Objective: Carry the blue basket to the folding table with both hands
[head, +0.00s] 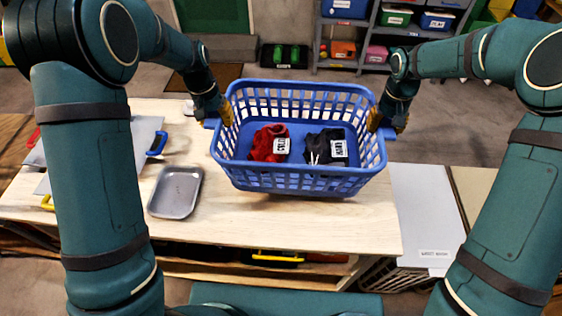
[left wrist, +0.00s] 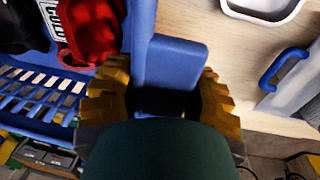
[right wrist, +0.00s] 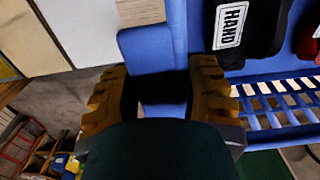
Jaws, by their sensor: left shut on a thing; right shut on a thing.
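The blue basket (head: 300,180) is in the middle of the head view, over a light wooden tabletop (head: 270,225). It looks level; I cannot tell whether it touches the top. Inside lie a red cloth (head: 265,145) and a black cloth (head: 322,145), each with a white label. My left gripper (head: 226,115) is shut on the basket's left handle, which shows between its fingers in the left wrist view (left wrist: 170,65). My right gripper (head: 376,121) is shut on the right handle, also seen in the right wrist view (right wrist: 155,60).
A grey metal tray (head: 175,192) lies on the tabletop left of the basket. Grey boards with a blue handle (head: 157,143) lie further left. A white labelled surface (head: 427,215) adjoins on the right. Shelves with bins (head: 385,30) stand behind, across open floor.

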